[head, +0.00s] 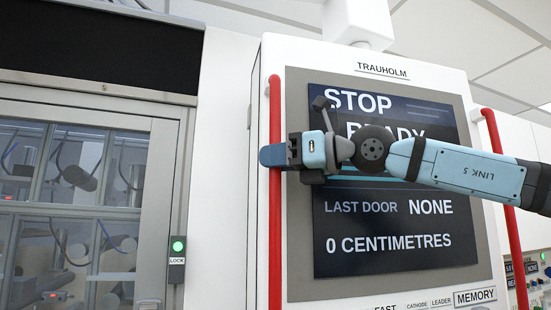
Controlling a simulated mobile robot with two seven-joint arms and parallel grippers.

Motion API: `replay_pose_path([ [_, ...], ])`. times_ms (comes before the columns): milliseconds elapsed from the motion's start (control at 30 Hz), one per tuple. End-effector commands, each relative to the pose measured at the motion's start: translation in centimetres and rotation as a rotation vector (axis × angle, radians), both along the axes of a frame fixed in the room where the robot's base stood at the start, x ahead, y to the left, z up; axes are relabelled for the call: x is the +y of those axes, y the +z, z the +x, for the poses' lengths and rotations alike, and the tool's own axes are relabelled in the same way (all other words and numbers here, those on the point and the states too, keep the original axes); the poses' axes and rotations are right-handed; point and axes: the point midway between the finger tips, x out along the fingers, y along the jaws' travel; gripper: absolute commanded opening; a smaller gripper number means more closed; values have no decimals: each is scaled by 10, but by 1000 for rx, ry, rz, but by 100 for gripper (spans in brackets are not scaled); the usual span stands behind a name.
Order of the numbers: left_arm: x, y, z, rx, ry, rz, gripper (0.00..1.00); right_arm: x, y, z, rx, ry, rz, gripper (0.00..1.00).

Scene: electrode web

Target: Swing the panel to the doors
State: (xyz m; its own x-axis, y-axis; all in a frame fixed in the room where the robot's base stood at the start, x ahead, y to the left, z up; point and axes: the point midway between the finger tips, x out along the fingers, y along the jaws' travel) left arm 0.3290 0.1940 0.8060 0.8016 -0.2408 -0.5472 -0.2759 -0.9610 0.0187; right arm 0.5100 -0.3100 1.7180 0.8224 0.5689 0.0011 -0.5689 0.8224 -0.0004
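The panel (476,238) is a white housing marked TRAUHOLM, with a dark screen (345,262) reading STOP, READY, LAST DOOR NONE and 0 CENTIMETRES. A red upright handle (275,230) runs along its left edge, and a second red handle (512,235) is on its right edge. My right gripper (273,155) is at the left handle, its arm crossing the screen from the right. A blue finger lies across the front of the bar; the other finger is hidden, so I cannot tell whether it is closed. My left gripper is out of view.
Glazed doors (170,135) in a grey frame stand at the left, with a lit green LOCK button (178,246) beside them. A white wall strip (222,150) separates them from the panel. A white mount (358,18) rises above the panel.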

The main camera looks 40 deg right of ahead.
Motion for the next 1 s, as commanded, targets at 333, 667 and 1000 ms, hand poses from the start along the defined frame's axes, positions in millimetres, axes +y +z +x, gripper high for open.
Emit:
replay_pose_path([
  [333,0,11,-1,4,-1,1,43,0,4,23,6,-1,0,0],
  [667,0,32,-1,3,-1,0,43,-3,3,66,-2,-2,1,0],
  [1000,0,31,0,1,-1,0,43,-2,0,65,-1,0,1,39],
])
